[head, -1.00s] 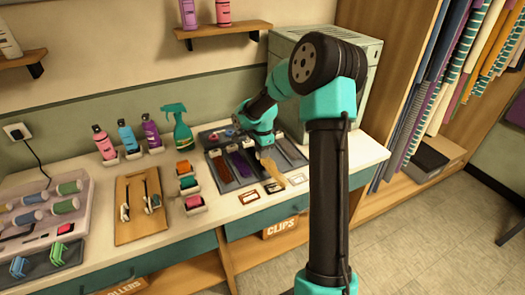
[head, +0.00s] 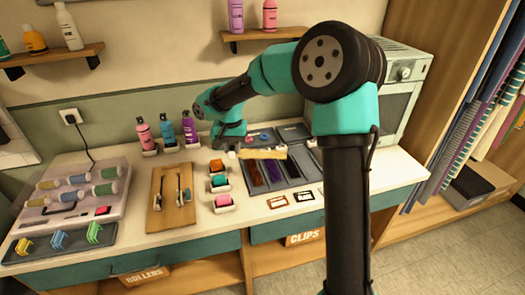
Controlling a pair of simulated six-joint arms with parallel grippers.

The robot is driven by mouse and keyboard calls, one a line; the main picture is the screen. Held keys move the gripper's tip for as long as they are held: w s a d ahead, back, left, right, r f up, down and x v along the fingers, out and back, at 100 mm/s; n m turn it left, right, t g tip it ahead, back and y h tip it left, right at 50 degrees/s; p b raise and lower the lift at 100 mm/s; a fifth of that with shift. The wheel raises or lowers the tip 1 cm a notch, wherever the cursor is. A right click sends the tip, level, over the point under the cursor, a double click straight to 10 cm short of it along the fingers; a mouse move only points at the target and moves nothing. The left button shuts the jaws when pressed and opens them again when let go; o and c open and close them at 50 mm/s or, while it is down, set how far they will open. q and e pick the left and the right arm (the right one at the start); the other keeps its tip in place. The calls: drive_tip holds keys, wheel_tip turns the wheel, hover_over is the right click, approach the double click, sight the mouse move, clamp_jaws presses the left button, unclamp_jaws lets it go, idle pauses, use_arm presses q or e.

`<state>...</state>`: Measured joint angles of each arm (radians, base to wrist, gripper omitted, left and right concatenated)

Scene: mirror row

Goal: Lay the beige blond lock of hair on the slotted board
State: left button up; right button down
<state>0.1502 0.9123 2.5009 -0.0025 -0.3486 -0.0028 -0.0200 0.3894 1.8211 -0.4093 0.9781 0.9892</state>
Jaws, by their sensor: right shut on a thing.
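The beige blond lock of hair (head: 264,153) is in the air over the back left part of the slotted board, lying roughly level and pointing right. My right gripper (head: 234,150) is shut on its left end, by the board's left edge. The slotted board (head: 291,170) is dark grey and lies on the counter. My left gripper is not in view.
Small holders with orange, green and pink items (head: 221,183) stand left of the board. A wooden board with tools (head: 171,200) is farther left. Pink, blue and purple bottles (head: 167,131) stand behind. Small framed cards (head: 278,200) lie in front of the slotted board.

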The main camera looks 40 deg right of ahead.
drive_tip(key=a+r+n, duration=0.3)
drive_tip(key=a+n, duration=0.1)
drive_tip(key=a, duration=0.2)
drive_tip(key=a+r+n, duration=0.3)
drive_tip(key=a+n, duration=0.1)
drive_tip(key=a, duration=0.3)
drive_tip(key=shift+s+a+r, duration=0.25)
